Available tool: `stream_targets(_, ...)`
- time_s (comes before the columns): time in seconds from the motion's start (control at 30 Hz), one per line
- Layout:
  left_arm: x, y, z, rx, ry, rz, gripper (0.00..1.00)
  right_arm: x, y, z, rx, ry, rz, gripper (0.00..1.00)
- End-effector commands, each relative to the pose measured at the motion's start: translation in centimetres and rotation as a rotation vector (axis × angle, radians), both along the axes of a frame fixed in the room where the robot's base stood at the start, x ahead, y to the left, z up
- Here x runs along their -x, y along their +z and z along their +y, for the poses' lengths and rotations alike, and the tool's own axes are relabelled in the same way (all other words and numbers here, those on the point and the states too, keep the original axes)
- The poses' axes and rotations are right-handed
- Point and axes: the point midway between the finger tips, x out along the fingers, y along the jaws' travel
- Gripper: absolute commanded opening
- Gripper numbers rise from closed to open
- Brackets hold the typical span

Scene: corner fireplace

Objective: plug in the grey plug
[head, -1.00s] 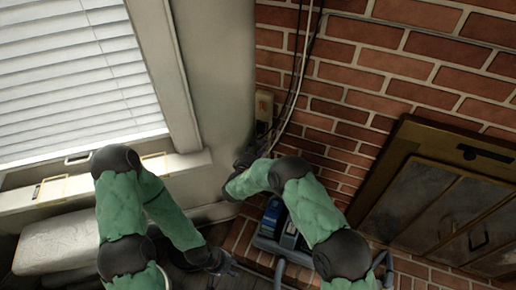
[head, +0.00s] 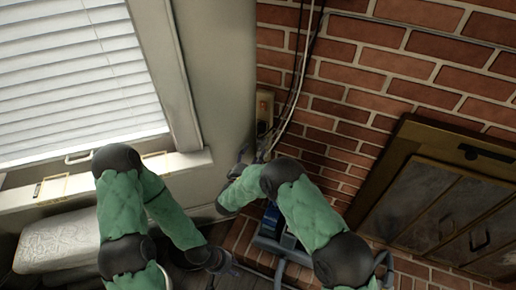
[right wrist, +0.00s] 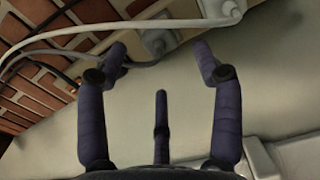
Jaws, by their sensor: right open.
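A grey plug (right wrist: 156,42) on a grey cable shows at the top middle of the right wrist view, close against the beige wall outlet (right wrist: 150,12). I cannot tell whether it is seated in a socket. A second pale plug (right wrist: 224,12) is to its right on the outlet. In the head view the outlet (head: 265,104) is at the wall corner. My right gripper (right wrist: 159,48) is open and empty, its fingers spread to either side of the grey plug, short of the outlet. In the head view my left gripper (head: 224,266) is low over the floor; its fingers are too small to read.
Black and white cables (head: 300,70) run down the brick wall beside the outlet. A blue object (head: 270,222) stands on the floor below. A fireplace door (head: 445,205) is at right. A window (head: 75,80) and white cushion (head: 62,240) are at left.

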Motion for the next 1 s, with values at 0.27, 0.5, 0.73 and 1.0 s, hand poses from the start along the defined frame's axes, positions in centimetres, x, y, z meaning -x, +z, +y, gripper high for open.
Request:
stream_targets(0.27, 0.0, 0.0, 0.0, 0.0, 0.0, 0.0, 0.4, 4.4, 0.1, 1.9, 0.001, 0.002, 0.0, 0.66)
stream_targets(0.5, 0.0, 0.0, 0.0, 0.0, 0.0, 0.0, 0.4, 5.8, 0.2, 2.4, -0.001, -0.001, -0.001, 0.66)
stream_targets(0.73, 0.0, 0.0, 0.0, 0.0, 0.0, 0.0, 0.4, 5.8, 0.1, 2.4, -0.001, -0.001, -0.001, 0.66)
stream_targets(1.0, 0.0, 0.0, 0.0, 0.0, 0.0, 0.0, 0.4, 5.8, 0.1, 2.4, 0.0, -0.001, 0.0, 0.66)
